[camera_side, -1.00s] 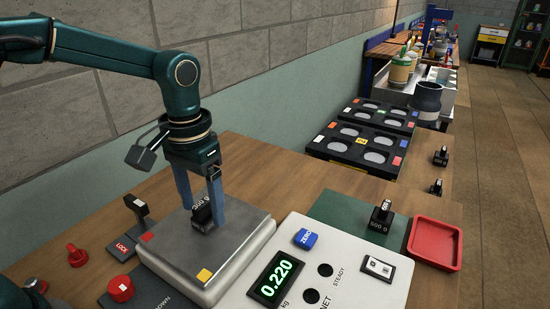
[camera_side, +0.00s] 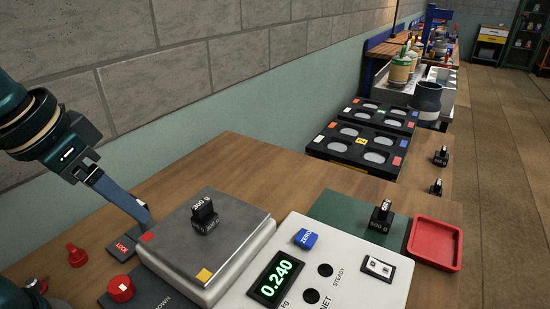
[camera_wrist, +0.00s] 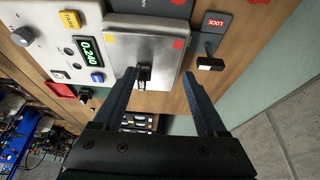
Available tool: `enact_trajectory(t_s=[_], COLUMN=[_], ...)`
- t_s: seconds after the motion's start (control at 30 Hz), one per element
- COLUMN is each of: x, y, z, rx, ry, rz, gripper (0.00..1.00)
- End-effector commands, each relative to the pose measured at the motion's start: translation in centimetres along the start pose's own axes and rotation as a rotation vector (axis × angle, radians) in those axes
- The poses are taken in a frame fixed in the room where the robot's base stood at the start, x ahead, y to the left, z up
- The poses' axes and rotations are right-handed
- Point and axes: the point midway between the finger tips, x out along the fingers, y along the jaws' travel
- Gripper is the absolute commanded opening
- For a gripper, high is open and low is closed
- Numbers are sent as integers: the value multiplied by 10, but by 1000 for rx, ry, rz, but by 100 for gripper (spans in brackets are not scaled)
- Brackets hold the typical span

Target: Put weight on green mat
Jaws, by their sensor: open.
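A black weight (camera_side: 204,216) stands on the metal pan (camera_side: 228,246) of the scale; it also shows in the wrist view (camera_wrist: 144,76), where it appears between my fingers but well beyond them. The display (camera_side: 276,278) reads 0.240. The green mat (camera_side: 340,210) lies right of the scale and carries another black weight (camera_side: 380,217). My gripper (camera_side: 140,215) is at the left of the pan, tilted, open and empty, apart from the weight. In the wrist view my two fingers (camera_wrist: 158,76) are spread wide.
A red tray (camera_side: 435,243) sits right of the mat. The LOCK lever (camera_side: 128,243) is close to my fingers, beside red knobs (camera_side: 121,288). Two black racks with round recesses (camera_side: 357,148) stand at the back. Small weights (camera_side: 441,156) lie near the right edge. Wood behind the scale is clear.

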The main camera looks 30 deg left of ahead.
Motion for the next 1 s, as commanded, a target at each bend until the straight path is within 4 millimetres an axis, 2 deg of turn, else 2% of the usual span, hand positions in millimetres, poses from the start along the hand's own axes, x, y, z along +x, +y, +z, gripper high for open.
enact_trajectory(t_s=[0.1, 0.2, 0.23, 0.8, 1.0], x=[0, 2, 3, 4, -8], y=[-4, -5, -5, -5, 20], z=[18, 26, 27, 32, 32], rx=[-1, 1, 2, -19, -240], ry=[62, 91, 97, 95, -42], rz=[-6, -9, -10, -8, 115], gripper=[74, 74, 80, 80, 80])
